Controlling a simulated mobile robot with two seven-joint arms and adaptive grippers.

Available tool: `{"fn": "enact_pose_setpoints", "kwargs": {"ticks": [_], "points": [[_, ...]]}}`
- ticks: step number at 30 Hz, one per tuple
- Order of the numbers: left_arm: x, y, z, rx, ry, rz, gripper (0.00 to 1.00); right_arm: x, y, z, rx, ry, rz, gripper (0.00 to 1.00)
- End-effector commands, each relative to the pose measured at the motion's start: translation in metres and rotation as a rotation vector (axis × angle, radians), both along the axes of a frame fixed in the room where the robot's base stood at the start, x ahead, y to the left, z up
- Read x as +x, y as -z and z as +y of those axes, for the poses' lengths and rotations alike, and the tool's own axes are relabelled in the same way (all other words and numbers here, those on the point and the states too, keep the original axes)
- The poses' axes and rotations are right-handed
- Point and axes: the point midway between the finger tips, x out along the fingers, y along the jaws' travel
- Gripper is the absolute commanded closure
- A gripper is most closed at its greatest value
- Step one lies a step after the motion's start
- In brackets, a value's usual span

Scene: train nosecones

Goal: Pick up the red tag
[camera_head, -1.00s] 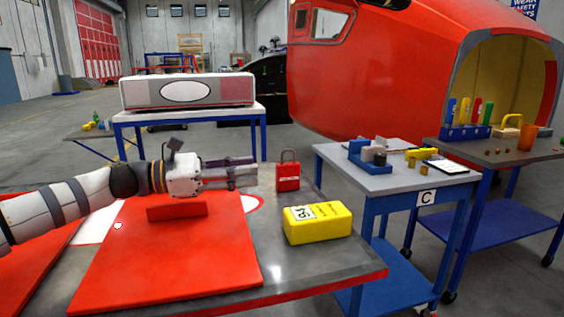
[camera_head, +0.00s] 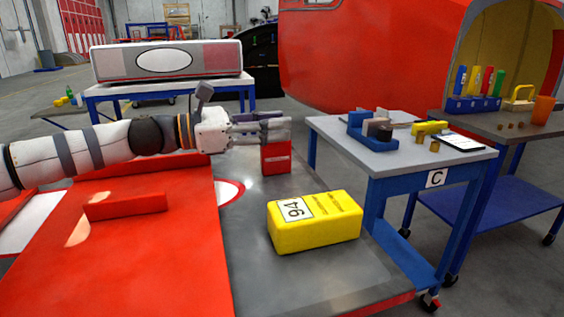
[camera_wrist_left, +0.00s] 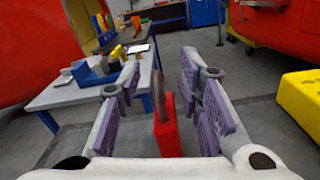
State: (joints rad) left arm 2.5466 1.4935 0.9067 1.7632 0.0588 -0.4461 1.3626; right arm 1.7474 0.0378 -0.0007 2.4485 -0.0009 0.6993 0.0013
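The red tag (camera_head: 276,160), shaped like a padlock, stands upright on the grey table (camera_head: 272,287). In the head view my left gripper's fingers (camera_head: 285,127) cover its upper part and the shackle. In the left wrist view the red tag (camera_wrist_left: 167,137) and its dark shackle show between the purple-padded fingers of my left gripper (camera_wrist_left: 160,85). Those fingers are open, with a visible gap on each side of the tag. I cannot tell how deep the tag lies between them. My right gripper is in neither view.
A yellow block (camera_head: 315,222) marked 94 lies on the table in front of the tag. A red panel (camera_head: 150,260) with a raised red bar (camera_head: 126,206) covers the left side. Table C (camera_head: 395,157), holding small parts, stands to the right across a gap.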

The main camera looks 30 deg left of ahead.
Motion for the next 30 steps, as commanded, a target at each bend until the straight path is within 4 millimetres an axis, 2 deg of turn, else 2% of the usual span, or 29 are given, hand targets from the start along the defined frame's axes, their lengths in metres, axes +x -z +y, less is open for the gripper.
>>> {"fn": "enact_pose_setpoints", "kwargs": {"ticks": [1, 10, 14, 26, 30], "points": [[0.008, 0.011, -0.005, 0.003, 0.001, 0.013, 0.67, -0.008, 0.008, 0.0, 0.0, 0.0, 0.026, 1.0], [0.012, -0.001, -0.009, -0.001, -0.001, -0.002, 0.7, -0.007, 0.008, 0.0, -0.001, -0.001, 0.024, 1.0], [0.012, -0.001, -0.009, 0.0, -0.001, -0.002, 0.99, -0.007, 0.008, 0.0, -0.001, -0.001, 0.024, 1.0], [0.012, -0.001, -0.009, 0.001, -0.001, -0.001, 1.0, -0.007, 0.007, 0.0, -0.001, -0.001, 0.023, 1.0], [0.01, -0.015, -0.012, 0.0, 0.0, -0.006, 1.0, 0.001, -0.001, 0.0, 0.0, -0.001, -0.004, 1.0]]}}
